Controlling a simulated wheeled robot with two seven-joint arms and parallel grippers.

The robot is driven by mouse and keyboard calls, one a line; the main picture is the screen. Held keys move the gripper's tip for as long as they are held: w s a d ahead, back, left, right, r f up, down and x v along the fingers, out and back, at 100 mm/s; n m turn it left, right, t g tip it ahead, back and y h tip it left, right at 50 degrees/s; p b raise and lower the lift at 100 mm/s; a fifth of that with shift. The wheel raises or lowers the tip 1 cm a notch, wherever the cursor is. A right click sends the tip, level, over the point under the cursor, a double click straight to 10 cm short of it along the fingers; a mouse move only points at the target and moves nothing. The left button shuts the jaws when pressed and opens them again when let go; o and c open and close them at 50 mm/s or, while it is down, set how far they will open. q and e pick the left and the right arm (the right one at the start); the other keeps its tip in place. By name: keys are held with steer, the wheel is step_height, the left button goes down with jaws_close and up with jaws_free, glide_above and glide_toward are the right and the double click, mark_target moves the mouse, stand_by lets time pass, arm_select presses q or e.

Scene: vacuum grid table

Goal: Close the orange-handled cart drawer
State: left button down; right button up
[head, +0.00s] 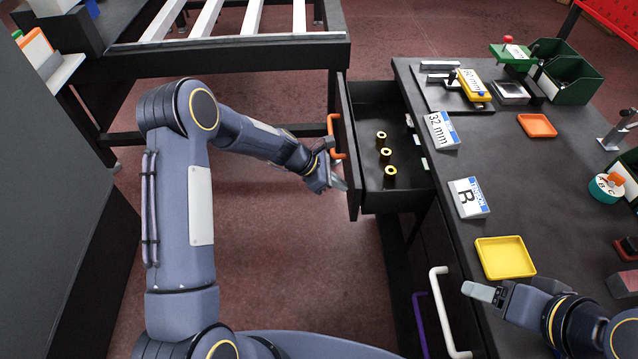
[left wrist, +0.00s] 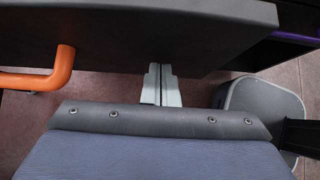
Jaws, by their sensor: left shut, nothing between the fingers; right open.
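The cart drawer (head: 398,200) stands pulled out from the cart on the right, open at the top, with several brass-coloured rings inside. Its orange handle (head: 333,137) is on the front panel (head: 348,150); in the left wrist view the handle (left wrist: 62,72) is at the left and the dark front panel (left wrist: 150,35) spans the top. My left gripper (head: 340,184) is shut and empty, at the front panel below the handle in the picture; whether it touches cannot be told. Its fingers (left wrist: 161,85) point at the panel. My right gripper (head: 468,289) is over the cart top, its finger gap hard to see.
The cart top (head: 455,245) carries a yellow tray (head: 505,257), an orange tray (head: 537,125), label signs (head: 468,198) and green bins (head: 568,75). A white handle (head: 441,310) and a purple handle (head: 420,325) are lower on the cart. A slatted table (head: 230,45) stands behind; floor is clear left of the drawer.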

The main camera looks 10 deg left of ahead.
arm_select(q)
steer(key=w+d, duration=0.1)
steer(key=d, duration=0.5)
steer(key=w+d, duration=0.2)
steer(key=d, duration=0.4)
steer(key=w+d+p, duration=0.1)
steer(key=w+d, duration=0.1)
steer(key=d, duration=0.4)
steer(key=shift+w+d, duration=0.15)
steer(key=shift+d, duration=0.15)
steer(key=shift+d+r, duration=0.1)
steer(key=shift+d, duration=0.1)
steer(key=shift+r, duration=0.1)
